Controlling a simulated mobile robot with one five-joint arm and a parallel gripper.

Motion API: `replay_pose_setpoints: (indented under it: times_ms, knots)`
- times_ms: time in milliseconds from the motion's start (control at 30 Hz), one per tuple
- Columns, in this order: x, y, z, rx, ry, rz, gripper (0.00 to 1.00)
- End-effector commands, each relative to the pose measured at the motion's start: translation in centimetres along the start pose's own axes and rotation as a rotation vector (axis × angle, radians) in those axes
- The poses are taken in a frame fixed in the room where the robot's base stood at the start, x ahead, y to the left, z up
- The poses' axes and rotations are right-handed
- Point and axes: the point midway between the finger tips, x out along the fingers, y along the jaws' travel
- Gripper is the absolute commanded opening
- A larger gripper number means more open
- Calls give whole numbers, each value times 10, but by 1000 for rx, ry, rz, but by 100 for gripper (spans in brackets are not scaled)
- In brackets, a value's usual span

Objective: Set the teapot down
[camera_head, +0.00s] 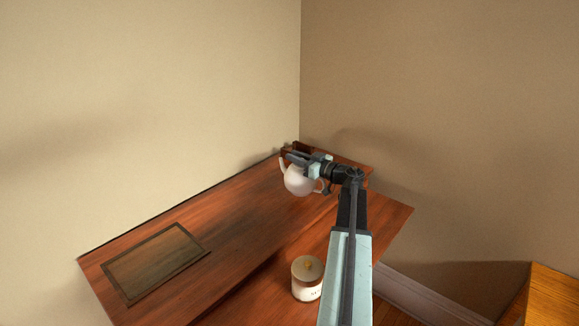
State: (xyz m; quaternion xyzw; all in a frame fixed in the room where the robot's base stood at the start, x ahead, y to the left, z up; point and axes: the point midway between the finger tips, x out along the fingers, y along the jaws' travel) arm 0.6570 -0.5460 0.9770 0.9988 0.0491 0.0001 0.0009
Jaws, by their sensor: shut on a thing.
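A white teapot (299,182) with its spout to the left and its handle to the right hangs from my gripper (300,162) near the back of a wooden table (245,221). My gripper is shut on the teapot from above, and its jaws hide the top of the pot. I cannot tell whether the base of the teapot touches the wood or is a little above it.
A white jar with a tan lid (307,278) stands at the front, left of my arm. A dark-framed flat panel (155,262) lies at the left. A dark wooden tray (345,169) is at the back corner by the walls. The middle is clear.

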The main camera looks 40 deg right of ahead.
Motion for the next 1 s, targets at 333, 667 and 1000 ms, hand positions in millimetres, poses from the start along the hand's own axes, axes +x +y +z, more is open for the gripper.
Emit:
replay_pose_setpoints:
  times_ms: [333,667,1000]
  knots:
    - [34,12,3,1,1,0,0]
    - [33,12,42,1,1,-1,0]
    - [34,12,38,0,-1,-1,42]
